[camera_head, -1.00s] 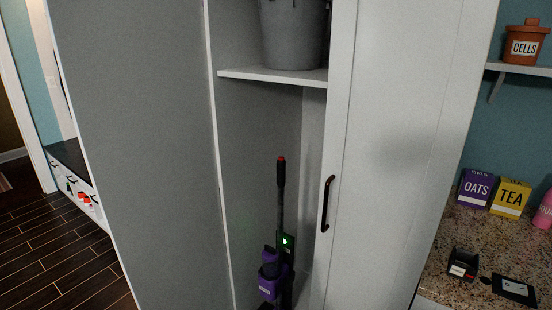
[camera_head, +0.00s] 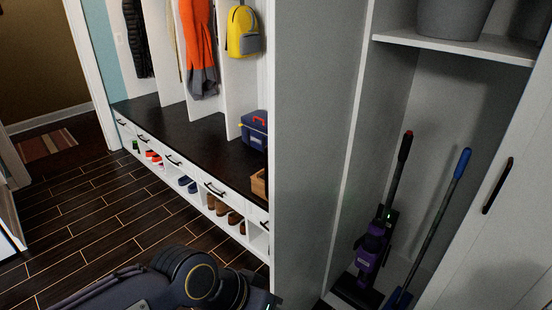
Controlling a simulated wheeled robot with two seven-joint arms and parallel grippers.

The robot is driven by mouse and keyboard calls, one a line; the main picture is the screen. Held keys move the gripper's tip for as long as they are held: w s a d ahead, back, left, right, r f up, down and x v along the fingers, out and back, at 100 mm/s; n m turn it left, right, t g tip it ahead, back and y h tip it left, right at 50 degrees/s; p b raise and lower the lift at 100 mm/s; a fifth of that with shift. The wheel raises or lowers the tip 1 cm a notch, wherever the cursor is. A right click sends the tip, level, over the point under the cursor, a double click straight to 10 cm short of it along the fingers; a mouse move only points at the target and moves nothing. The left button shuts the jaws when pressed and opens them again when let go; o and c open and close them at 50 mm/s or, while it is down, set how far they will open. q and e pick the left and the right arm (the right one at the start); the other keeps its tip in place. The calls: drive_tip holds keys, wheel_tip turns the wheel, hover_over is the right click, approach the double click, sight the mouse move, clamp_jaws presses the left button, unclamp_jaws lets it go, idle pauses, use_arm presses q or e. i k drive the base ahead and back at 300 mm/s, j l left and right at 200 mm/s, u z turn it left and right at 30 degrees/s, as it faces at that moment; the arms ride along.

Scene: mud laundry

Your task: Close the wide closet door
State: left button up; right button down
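The tall closet stands open at the right. A broad grey panel (camera_head: 312,140), which looks like the wide door swung open, stands at the closet's left side and juts towards me. A narrower white door (camera_head: 510,225) with a dark handle (camera_head: 497,185) is at the right edge; its exact angle is hard to tell. My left arm comes in at the bottom and ends near the panel's lower left edge. Its gripper is out of the frame, and my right gripper is not in view.
Inside the closet are a purple vacuum (camera_head: 372,250), a blue-handled mop (camera_head: 440,215) and a grey bucket (camera_head: 452,18) on a shelf (camera_head: 455,45). A bench (camera_head: 190,135) with drawers and shoes stands left of the panel. The dark wood floor (camera_head: 95,215) is clear at left.

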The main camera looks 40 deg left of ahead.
sight(315, 47)
drive_tip(key=j+z, duration=0.1)
drive_tip(key=j, duration=0.35)
drive_tip(key=k+j+z, duration=0.15)
drive_tip(key=j, duration=0.3)
drive_tip(key=j+z, duration=0.1)
drive_tip(key=j, duration=0.35)
drive_tip(key=k+j+z, duration=0.1)
drive_tip(key=j, duration=0.35)
drive_tip(key=i+j+z, duration=0.1)
drive_tip(key=j, duration=0.3)
drive_tip(key=i+j, duration=0.2)
drive_tip(key=j, duration=0.15)
drive_tip(key=i+j+z, duration=0.15)
drive_tip(key=j, duration=0.6)
drive_tip(key=k+j+z, duration=0.1)
drive_tip(key=j, duration=0.25)
drive_tip(key=i+l, duration=0.1)
drive_tip(key=l+z, duration=0.05)
drive_tip(key=l, duration=0.05)
